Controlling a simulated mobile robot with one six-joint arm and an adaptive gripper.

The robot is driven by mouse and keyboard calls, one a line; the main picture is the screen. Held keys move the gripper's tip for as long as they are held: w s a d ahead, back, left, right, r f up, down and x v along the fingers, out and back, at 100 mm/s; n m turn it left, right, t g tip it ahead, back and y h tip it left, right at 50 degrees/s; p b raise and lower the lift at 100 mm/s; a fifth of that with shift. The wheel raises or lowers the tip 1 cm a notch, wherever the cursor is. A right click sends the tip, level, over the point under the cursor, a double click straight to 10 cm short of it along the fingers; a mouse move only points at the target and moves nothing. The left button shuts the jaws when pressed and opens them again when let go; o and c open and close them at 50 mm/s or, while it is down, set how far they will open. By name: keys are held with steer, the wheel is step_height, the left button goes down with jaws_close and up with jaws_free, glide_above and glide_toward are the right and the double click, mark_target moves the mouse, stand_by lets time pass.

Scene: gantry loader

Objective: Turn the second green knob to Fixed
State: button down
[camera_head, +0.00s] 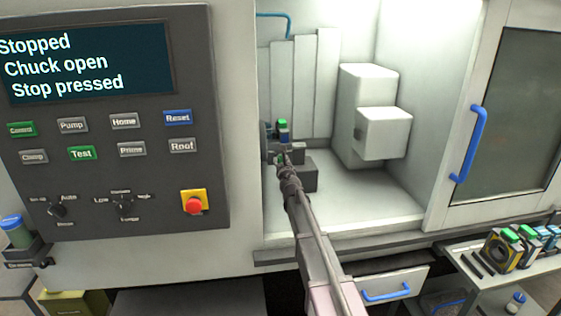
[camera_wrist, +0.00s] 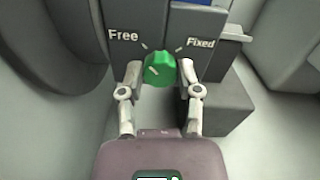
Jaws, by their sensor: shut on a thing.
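A green knob (camera_wrist: 159,69) sits low in the wrist view's dark panel, between the words Free on the left and Fixed on the right. A pale pointer line on the knob's face points up and left, toward the Free side. My gripper (camera_wrist: 158,74) has one finger on each side of the knob and is shut on it. In the head view my gripper (camera_head: 285,160) reaches into the open machine, and it partly hides this knob. Another green part (camera_head: 282,125) shows just above it.
A control panel (camera_head: 110,190) with a screen reading Stopped, Chuck open, Stop pressed is at left. White blocks (camera_head: 384,132) stand right of my arm inside the machine. The door with a blue handle (camera_head: 469,145) is at right. A grey block (camera_wrist: 215,105) is close to my right finger.

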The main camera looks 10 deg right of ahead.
steer(key=m, duration=0.4)
steer(key=shift+m, duration=0.3)
steer(key=m, duration=0.4)
steer(key=shift+m, duration=0.3)
steer(key=m, duration=0.4)
steer(key=shift+w+m, duration=0.1)
steer(key=shift+m, duration=2.1)
steer(key=shift+c, duration=1.5)
jaws_free()
steer(key=shift+s+f, duration=0.1)
steer(key=shift+s, duration=0.1)
